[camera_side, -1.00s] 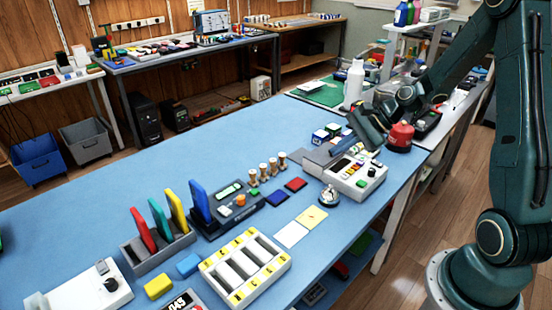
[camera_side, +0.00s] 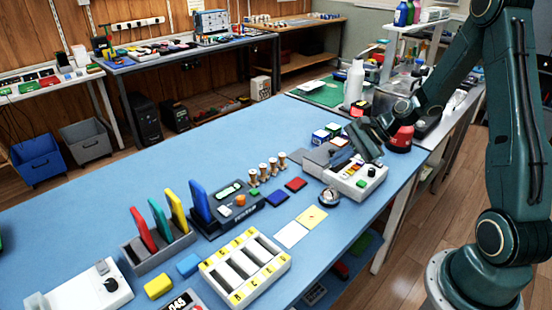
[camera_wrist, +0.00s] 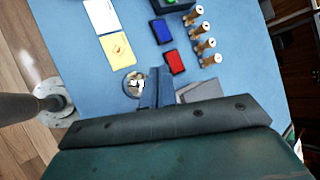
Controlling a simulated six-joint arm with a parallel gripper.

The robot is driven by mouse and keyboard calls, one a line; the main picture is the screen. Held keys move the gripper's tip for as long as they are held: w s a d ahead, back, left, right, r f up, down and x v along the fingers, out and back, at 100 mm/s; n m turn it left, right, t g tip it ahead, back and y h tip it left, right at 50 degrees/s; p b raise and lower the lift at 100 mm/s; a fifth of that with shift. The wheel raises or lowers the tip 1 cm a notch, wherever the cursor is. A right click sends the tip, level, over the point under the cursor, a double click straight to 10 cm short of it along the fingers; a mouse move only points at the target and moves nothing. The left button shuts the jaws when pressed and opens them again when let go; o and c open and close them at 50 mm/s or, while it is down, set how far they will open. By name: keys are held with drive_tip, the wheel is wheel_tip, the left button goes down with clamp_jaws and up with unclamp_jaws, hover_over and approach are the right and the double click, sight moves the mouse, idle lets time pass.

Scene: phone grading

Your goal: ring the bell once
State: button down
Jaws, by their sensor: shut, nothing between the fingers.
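The silver call bell (camera_side: 329,197) stands on the blue table, near its right edge and in front of the white button box. In the wrist view the bell (camera_wrist: 133,84) shows just left of the fingers, partly covered by them. My gripper (camera_side: 371,150) is above the back of the white button box, up and to the right of the bell, and apart from it. In the wrist view my gripper (camera_wrist: 156,76) is shut and empty.
The white button box (camera_side: 357,180) stands between my gripper and the bell. Yellow (camera_side: 311,217) and white cards (camera_side: 291,234) lie in front of the bell. Red (camera_side: 296,184) and blue pads (camera_side: 277,197) and several wooden-handled stamps (camera_side: 264,172) stand left of it. A red round object (camera_side: 400,138) is behind.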

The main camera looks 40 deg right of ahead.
drive_tip(key=shift+f, duration=2.7)
drive_tip(key=shift+f, duration=0.9)
idle(1.1)
drive_tip(key=shift+r, duration=0.9)
drive_tip(key=shift+r, duration=0.1)
drive_tip(key=shift+r, duration=2.45)
